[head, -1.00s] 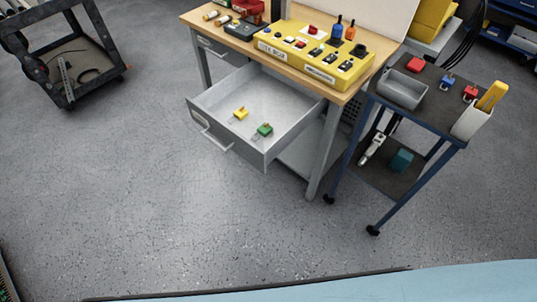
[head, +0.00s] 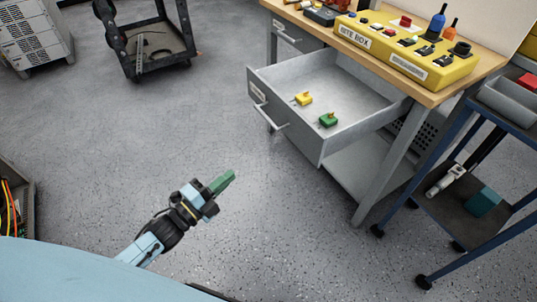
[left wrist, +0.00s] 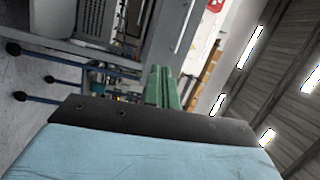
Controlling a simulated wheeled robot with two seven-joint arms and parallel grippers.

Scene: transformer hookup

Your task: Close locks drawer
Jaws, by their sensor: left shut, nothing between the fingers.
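The locks drawer (head: 283,123) of the workbench stands pulled open in the head view, its handle (head: 268,116) on the front face. A yellow padlock (head: 303,98) and a green padlock (head: 328,119) lie inside it. My left gripper (head: 224,181) is shut and empty, above the floor to the left of and nearer than the drawer, apart from it. Its green fingers (left wrist: 161,88) show pressed together in the left wrist view, with a grey drawer front and handle (left wrist: 184,27) beyond them. My right gripper is in neither view.
The workbench top (head: 440,95) carries a yellow box (head: 400,50). A second, closed drawer (head: 290,35) is at its left. A blue-framed cart (head: 465,195) stands close on the right. A black-framed cart (head: 150,45) is at the back left. The floor before the drawer is clear.

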